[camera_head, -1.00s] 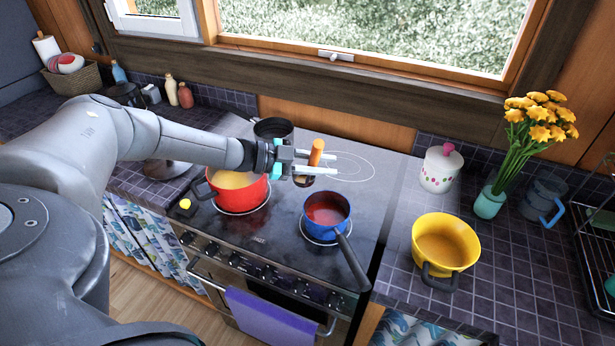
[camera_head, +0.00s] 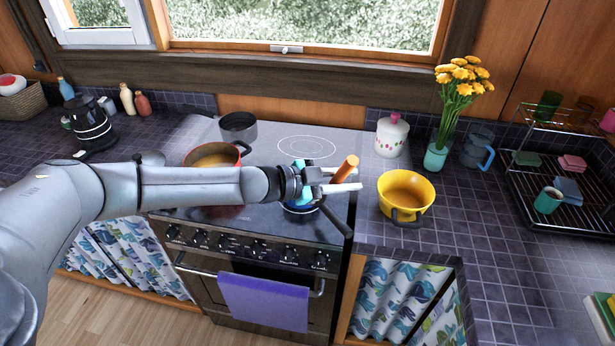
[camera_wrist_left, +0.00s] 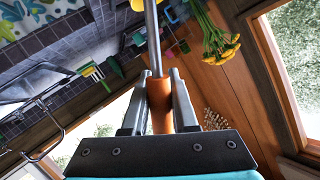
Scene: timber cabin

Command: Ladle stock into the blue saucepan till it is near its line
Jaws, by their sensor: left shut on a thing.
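My left gripper (camera_head: 343,178) is shut on the orange handle of the ladle (camera_head: 346,170). It hangs over the blue saucepan (camera_head: 300,209) and covers most of it, so the liquid level and line are hidden. In the left wrist view the ladle's orange handle (camera_wrist_left: 161,106) sits between the fingers, with its metal shaft running up the picture. The ladle's bowl is out of sight. The red pot (camera_head: 243,150) of yellowish stock stands on the hob left of the saucepan, partly behind my left arm. My right gripper is not in view.
A dark pot (camera_head: 238,127) stands behind the red pot. To the right, a yellow pot (camera_head: 405,195), a white lidded jar (camera_head: 391,137), a flower vase (camera_head: 437,156) and a dish rack (camera_head: 560,190) stand on the tiled counter. The back right burner is clear.

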